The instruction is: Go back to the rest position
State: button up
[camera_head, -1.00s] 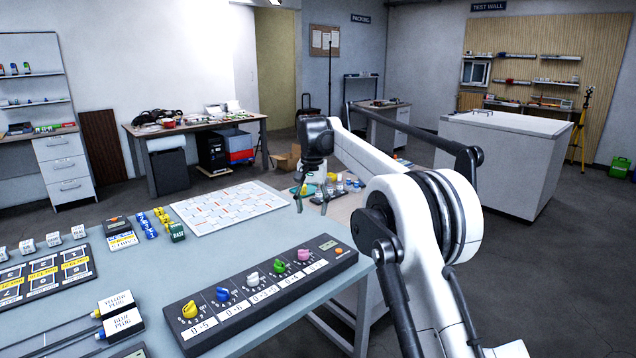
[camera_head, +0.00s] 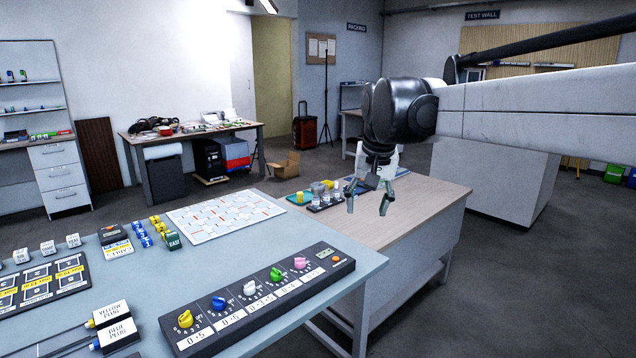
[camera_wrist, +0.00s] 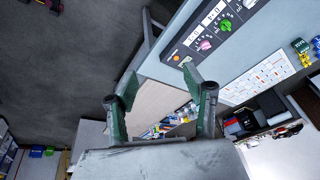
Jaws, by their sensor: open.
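My gripper (camera_head: 369,198) hangs in the air over the wooden-topped bench, to the right of the grey table. Its two fingers are spread apart with nothing between them. The wrist view also shows my gripper (camera_wrist: 160,92) open and empty, with the grey table's corner and the floor beyond it. My arm reaches in from the right edge of the head view, and its forearm hides part of the back of the room.
The grey table (camera_head: 300,225) carries a knob panel (camera_head: 262,300), a white grid board (camera_head: 225,212) and plug boxes (camera_head: 118,325). The wooden-topped bench (camera_head: 425,205) holds small items in a tray (camera_head: 325,205). A white cabinet (camera_head: 495,180) stands behind. Floor shows between them.

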jog(key=s+d+f+t, duration=0.1)
jog(key=s+d+f, duration=0.2)
jog(key=s, duration=0.7)
jog(key=s+d+f+t, duration=0.1)
jog(key=s+d+f, duration=0.2)
jog(key=s+f, duration=0.3)
jog(key=s+d+f+n+t, duration=0.1)
jog(key=s+d+f, duration=0.2)
jog(key=s, duration=1.1)
jog(key=shift+s+f+t+h, duration=0.3)
jog(key=shift+s+f, duration=0.1)
jog(key=shift+f, duration=0.3)
